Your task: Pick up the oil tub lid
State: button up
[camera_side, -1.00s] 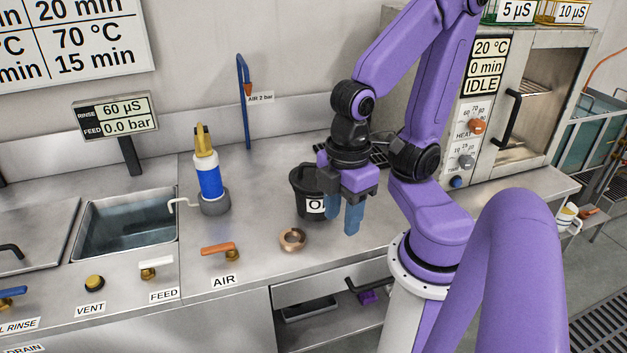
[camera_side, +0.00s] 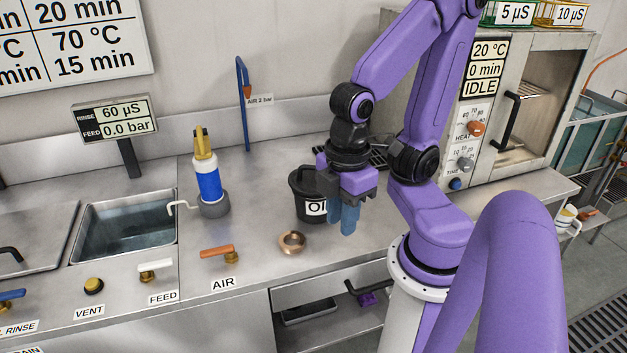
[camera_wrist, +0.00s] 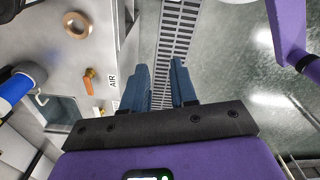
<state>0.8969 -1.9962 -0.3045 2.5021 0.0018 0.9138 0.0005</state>
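The black oil tub (camera_side: 311,207) stands on the steel bench with its white label partly hidden by my gripper. Its dark top (camera_side: 303,180) shows to the left of my gripper; the lid is hard to tell from the tub at this size. My gripper (camera_side: 343,232) hangs just right of and in front of the tub, with blue fingers pointing down. In the wrist view the fingers (camera_wrist: 160,86) stand apart with nothing between them. A dark shape at the upper left corner there may be the tub.
A copper ring (camera_side: 292,242) lies in front of the tub. The orange AIR valve (camera_side: 218,252) and a blue-and-white bottle (camera_side: 208,182) are to the left. An open drawer (camera_side: 310,310) is below the bench edge. The oven (camera_side: 510,110) stands at the right.

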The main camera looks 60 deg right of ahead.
jog(key=n+g+h, duration=0.2)
jog(key=n+h, duration=1.4)
jog(key=n, duration=0.6)
send_near(307, 168)
jog(key=x, duration=0.5)
jog(key=shift+d+f, duration=0.2)
jog(key=shift+d, duration=0.15)
jog(key=shift+x, duration=2.6)
jog(key=shift+r, duration=0.1)
grip_shut()
